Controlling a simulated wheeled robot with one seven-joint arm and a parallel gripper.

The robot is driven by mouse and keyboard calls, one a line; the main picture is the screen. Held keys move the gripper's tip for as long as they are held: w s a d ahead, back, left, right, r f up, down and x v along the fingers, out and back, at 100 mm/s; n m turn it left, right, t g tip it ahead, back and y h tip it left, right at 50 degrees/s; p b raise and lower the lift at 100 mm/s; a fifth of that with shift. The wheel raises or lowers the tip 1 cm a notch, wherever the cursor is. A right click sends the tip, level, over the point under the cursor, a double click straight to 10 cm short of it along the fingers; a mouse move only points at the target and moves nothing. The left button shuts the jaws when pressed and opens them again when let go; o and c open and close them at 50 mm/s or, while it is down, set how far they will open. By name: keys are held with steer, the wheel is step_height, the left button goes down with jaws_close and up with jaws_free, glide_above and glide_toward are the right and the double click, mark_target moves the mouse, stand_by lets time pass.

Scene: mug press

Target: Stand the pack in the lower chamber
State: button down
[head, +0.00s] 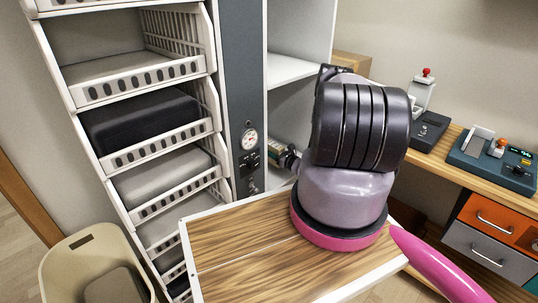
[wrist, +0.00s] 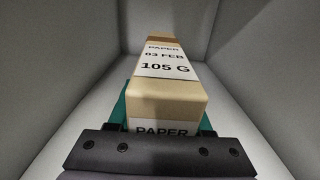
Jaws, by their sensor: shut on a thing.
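In the wrist view, the pack (wrist: 165,65) is a long tan block with a white label reading "PAPER 03 FEB 105 G". My gripper (wrist: 165,117) is shut on its near end, with a teal finger on each side. The pack points away from me between plain grey walls, clear of the side walls. I cannot tell whether its far end touches anything. In the head view, my arm reaches into the open white chamber (head: 283,122) below a white shelf (head: 290,69). My arm hides much of this chamber, and the gripper is hardly visible there.
A grey panel with a gauge (head: 249,139) stands left of the chamber. Further left are white slotted trays (head: 140,80), some holding dark or grey blocks. A wooden top (head: 235,245) lies below my arm. A beige bin (head: 95,265) stands front left; a desk with devices (head: 495,160) is right.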

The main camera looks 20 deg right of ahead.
steer(key=shift+f, duration=1.15)
steer(key=shift+f, duration=0.1)
steer(key=shift+c, duration=1.6)
jaws_free()
steer(key=shift+s+d, duration=0.2)
steer(key=shift+s, duration=0.15)
steer(key=v, duration=1.1)
steer(key=shift+s, duration=0.2)
